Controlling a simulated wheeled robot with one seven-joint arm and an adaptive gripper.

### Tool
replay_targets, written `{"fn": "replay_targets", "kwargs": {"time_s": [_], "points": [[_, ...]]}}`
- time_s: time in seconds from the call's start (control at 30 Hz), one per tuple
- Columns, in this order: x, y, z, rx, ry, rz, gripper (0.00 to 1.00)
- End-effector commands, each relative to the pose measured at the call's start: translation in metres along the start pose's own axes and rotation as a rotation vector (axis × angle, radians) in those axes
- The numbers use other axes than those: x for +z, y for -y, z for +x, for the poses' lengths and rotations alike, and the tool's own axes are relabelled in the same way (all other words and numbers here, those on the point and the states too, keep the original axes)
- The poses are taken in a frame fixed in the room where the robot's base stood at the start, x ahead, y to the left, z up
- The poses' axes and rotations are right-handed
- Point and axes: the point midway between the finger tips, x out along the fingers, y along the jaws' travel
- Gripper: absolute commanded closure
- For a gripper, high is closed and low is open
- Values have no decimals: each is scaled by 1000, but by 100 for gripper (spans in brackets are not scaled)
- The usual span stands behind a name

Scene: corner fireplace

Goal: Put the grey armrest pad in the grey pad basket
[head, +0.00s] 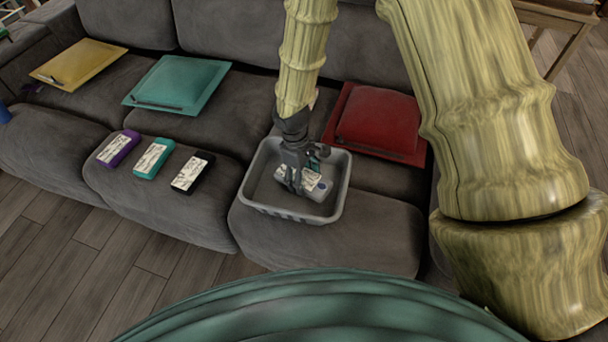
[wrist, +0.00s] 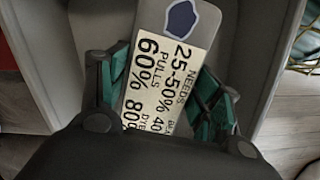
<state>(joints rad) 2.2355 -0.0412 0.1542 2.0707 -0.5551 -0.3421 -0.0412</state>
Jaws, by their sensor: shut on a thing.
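The grey armrest pad (head: 318,186) carries a printed label and a dark blue patch at one end. My gripper (head: 300,178) is shut on it, inside the outline of the grey pad basket (head: 244,196), which stands on the right part of the sofa seat. In the wrist view the pad (wrist: 203,22) lies between the two green-padded fingers (wrist: 170,95), label facing the camera, with the basket wall (wrist: 275,45) around it. I cannot tell whether the pad touches the basket floor.
A purple pad (head: 118,149), a teal pad (head: 153,158) and a black pad (head: 192,173) lie in a row left of the basket. Yellow (head: 85,62), teal (head: 180,80) and red (head: 380,120) cushions lie behind on the grey sofa (head: 185,215).

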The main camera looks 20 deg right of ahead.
Motion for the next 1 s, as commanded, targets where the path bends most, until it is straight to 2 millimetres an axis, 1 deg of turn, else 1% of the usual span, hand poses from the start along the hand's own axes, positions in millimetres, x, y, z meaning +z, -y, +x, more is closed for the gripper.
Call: {"fn": "replay_targets", "kwargs": {"time_s": [0.07,0.1,0.23,0.57,0.67,0.77,0.87,1.0], "points": [[0,0,0,0,0,0,60],[0,0,0,0,0,0,34],[0,0,0,0,0,0,11],[0,0,0,0,0,0,11],[0,0,-3,0,0,1,11],[0,-1,-11,0,-1,2,11],[0,-1,-25,1,-2,2,11],[0,-1,-48,1,-2,0,11]]}}
